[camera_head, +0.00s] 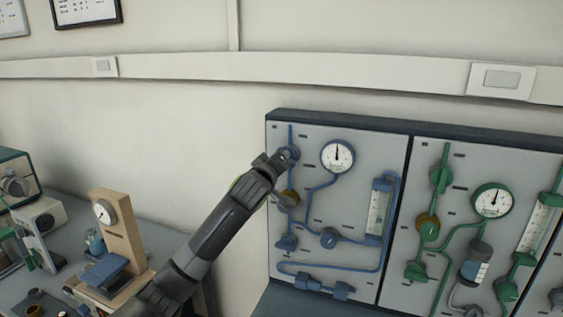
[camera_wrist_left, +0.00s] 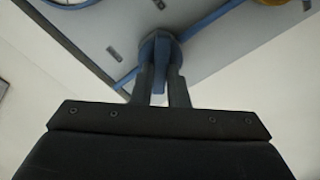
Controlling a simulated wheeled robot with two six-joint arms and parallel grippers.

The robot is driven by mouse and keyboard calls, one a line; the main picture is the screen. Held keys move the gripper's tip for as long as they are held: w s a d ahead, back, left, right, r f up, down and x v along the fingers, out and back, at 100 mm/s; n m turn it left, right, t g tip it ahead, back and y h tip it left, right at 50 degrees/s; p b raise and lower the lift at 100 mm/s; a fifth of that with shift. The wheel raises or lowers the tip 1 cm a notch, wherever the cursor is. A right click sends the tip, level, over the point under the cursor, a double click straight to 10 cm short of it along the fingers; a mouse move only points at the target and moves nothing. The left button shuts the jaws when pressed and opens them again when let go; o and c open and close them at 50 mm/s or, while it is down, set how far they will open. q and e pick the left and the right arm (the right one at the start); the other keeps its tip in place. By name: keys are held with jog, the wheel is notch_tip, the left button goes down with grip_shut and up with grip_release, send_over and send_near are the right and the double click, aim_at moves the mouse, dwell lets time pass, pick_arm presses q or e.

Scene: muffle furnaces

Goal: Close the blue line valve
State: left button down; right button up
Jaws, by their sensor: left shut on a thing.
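The blue line runs over the left grey panel (camera_head: 350,262), with a blue valve (camera_head: 291,153) at its upper left. In the wrist view the blue valve handle (camera_wrist_left: 160,62) sits between the two fingers. My left gripper (camera_head: 283,158) reaches the panel from the lower left and is shut on that handle. In the wrist view the left gripper (camera_wrist_left: 161,85) has one finger on each side of the handle. The gripper partly hides the valve in the head view. My right gripper is not in view.
A round gauge (camera_head: 337,156) and a blue flow tube (camera_head: 379,207) are on the same panel. A green line panel (camera_head: 465,150) adjoins it on the right. A bench at the lower left holds a wooden stand (camera_head: 118,230) and other equipment.

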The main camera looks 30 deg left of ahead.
pick_arm(q)
jog(key=shift+a+f+n+b, duration=0.15)
jog(key=shift+n+b, duration=0.4)
jog(key=shift+n, duration=1.55)
jog(key=shift+d+f+n+b, duration=0.1)
jog(key=shift+n+b, duration=0.45)
jog(key=shift+n, duration=1.55)
jog(key=c, duration=1.4)
grip_release()
jog(key=shift+c, duration=0.2)
jog(key=shift+s, duration=0.15)
jog(key=b+v, duration=0.4)
jog(key=v, duration=1.3)
jog(key=shift+s, duration=0.15)
jog(key=shift+a, duration=0.15)
